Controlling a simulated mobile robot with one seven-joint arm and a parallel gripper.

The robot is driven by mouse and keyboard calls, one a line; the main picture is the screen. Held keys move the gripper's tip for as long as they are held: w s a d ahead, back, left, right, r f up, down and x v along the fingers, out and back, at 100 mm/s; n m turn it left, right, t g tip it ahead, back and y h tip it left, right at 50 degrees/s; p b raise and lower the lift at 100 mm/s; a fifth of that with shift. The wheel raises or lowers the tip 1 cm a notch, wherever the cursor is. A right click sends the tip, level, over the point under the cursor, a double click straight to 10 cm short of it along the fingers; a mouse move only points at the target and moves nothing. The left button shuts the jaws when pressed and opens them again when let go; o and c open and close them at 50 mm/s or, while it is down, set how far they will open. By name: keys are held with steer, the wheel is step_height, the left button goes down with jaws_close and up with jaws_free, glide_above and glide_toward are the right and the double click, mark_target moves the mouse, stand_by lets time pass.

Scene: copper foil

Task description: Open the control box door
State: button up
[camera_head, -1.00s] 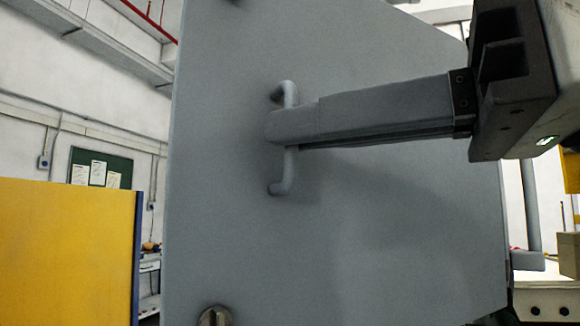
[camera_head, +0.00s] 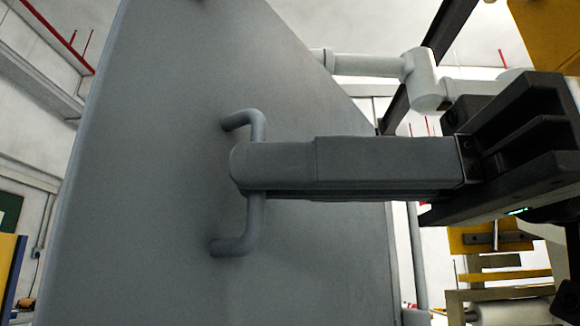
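The control box door (camera_head: 150,200) is a large flat grey panel filling the left and middle of the view, seen at a slant. A grey C-shaped handle (camera_head: 240,243) stands out from its face, upright. My gripper (camera_head: 245,166) comes in from the right and its long grey finger lies across the middle of the handle bar. The near finger covers the far one, so its grip on the bar is partly hidden, but the fingers look closed around the bar. The inside of the box is not visible.
A yellow panel (camera_head: 12,270) stands at the lower left edge. To the right, beyond the door edge, are a white robot arm (camera_head: 420,80), yellow machine parts (camera_head: 495,240) and a white roll (camera_head: 512,312). A grey post (camera_head: 416,260) stands just beside the door.

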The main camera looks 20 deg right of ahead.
steer(key=o, duration=0.4)
steer(key=p+v, duration=0.2)
steer(key=v, duration=1.5)
steer(key=shift+s+d+r, duration=0.1)
steer(key=shift+d, duration=0.1)
